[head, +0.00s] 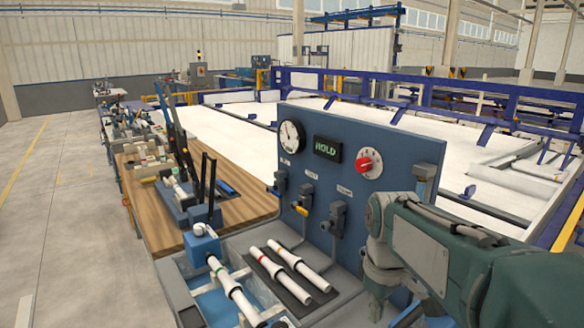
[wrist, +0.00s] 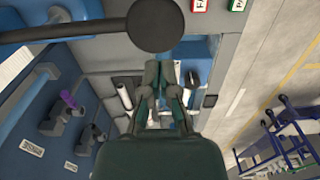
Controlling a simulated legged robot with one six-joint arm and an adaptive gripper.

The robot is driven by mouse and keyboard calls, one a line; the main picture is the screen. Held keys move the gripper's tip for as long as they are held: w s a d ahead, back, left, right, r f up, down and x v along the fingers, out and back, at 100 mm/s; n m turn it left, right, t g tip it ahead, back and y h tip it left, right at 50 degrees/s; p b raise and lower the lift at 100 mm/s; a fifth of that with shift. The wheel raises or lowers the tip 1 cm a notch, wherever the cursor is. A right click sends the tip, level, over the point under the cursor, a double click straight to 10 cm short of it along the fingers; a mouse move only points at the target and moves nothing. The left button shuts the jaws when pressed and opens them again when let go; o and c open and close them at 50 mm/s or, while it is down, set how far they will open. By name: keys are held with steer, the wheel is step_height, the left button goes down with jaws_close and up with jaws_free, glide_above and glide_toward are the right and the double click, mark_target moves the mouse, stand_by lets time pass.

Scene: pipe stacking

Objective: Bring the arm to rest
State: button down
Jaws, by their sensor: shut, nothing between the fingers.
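My gripper (wrist: 165,98) shows in the wrist view with its fingers together and nothing between them. It hangs over the bench, apart from the pipes. My arm (head: 440,250) is folded at the right of the head view, in front of the blue panel (head: 395,160); the fingertips cannot be made out there. A white pipe with a green band (head: 232,292) lies at a blue-lined tray with a blue block (head: 201,245).
The panel carries a gauge (head: 291,137), a HOLD display (head: 327,150), a red knob (head: 364,164) and several levers. A wooden bench (head: 150,208) with fixtures stands at left. Upright dark handles (head: 207,178) rise behind the tray. The floor at far left is clear.

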steer(key=shift+r, duration=0.6)
steer(key=s+f+m+t, duration=0.2)
steer(key=s+m+t, duration=0.3)
steer(key=s, duration=0.9)
steer(key=shift+d+f+m+t, duration=0.15)
steer(key=shift+d+m+t, duration=0.15)
steer(key=shift+m, duration=0.8)
steer(key=shift+w, duration=0.1)
